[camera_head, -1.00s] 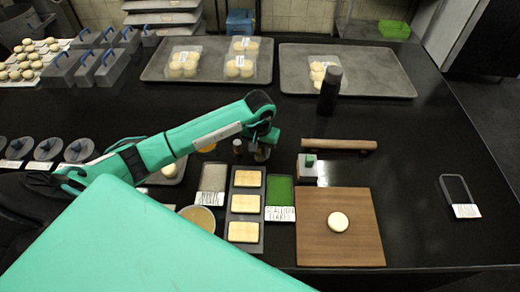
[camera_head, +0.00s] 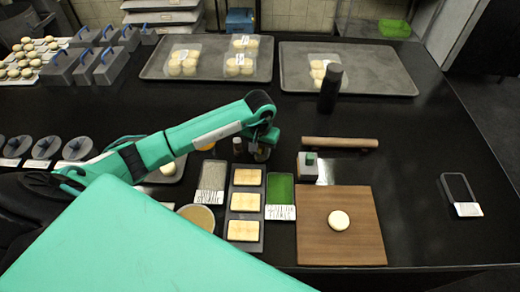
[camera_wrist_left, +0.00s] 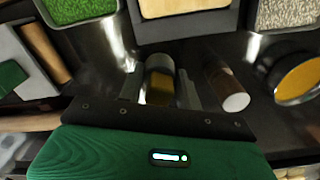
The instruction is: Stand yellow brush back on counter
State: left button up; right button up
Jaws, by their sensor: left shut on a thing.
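My left gripper (camera_head: 264,141) hangs over the dark counter (camera_head: 440,130), behind the row of trays. In the left wrist view its fingers (camera_wrist_left: 160,88) are closed around a short, pale cylinder with a yellow part, the yellow brush (camera_wrist_left: 160,80). In the head view the brush (camera_head: 262,154) is small and partly hidden by the gripper, and appears upright and at or close to the counter top. I cannot tell whether its base touches the counter. My right gripper is not in view.
A small brown bottle (camera_head: 237,146) stands close left of the gripper; it also shows in the wrist view (camera_wrist_left: 225,82). Trays with green flakes (camera_head: 280,190) and pale blocks (camera_head: 245,202) lie in front. A rolling pin (camera_head: 340,143) lies to the right. A dark bottle (camera_head: 330,90) stands behind.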

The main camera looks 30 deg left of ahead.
pick_arm(q)
jog(key=o, duration=1)
